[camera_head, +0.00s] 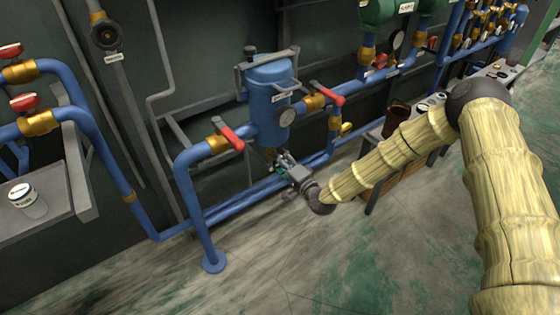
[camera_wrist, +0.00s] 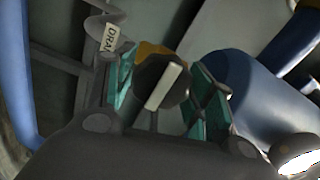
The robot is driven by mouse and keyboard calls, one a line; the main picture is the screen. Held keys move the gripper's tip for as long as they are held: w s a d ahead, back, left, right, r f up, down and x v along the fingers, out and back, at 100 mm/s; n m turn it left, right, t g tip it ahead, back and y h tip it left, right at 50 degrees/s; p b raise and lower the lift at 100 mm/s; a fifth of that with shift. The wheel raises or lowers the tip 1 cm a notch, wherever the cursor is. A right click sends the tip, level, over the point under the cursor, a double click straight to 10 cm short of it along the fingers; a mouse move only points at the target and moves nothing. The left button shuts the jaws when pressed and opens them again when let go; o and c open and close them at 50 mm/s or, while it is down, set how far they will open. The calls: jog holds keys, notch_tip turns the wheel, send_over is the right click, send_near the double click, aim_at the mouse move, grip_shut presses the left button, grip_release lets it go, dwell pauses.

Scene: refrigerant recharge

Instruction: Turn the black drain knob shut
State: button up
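The black drain knob (camera_wrist: 176,88) is in the middle of the wrist view, round and dark with a pale bar tilted across its face. A brass fitting (camera_wrist: 150,50) shows behind it. My gripper (camera_wrist: 164,98) has its two teal-padded fingers apart, one on each side of the knob. I cannot tell whether the pads touch it. A partly covered label reading "DRA" (camera_wrist: 108,37) is at upper left. In the head view my gripper (camera_head: 277,165) is at the bottom of the blue tank (camera_head: 268,85) and hides the knob.
Blue pipes with red-handled valves (camera_head: 231,138) (camera_head: 327,94) flank the tank. A low blue pipe (camera_head: 235,207) runs under my gripper. A bench with a white jar (camera_head: 27,203) is at left. A brown container (camera_head: 397,114) stands at right. The front floor is clear.

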jog(key=shift+o, duration=1.2)
jog(key=v, duration=1.2)
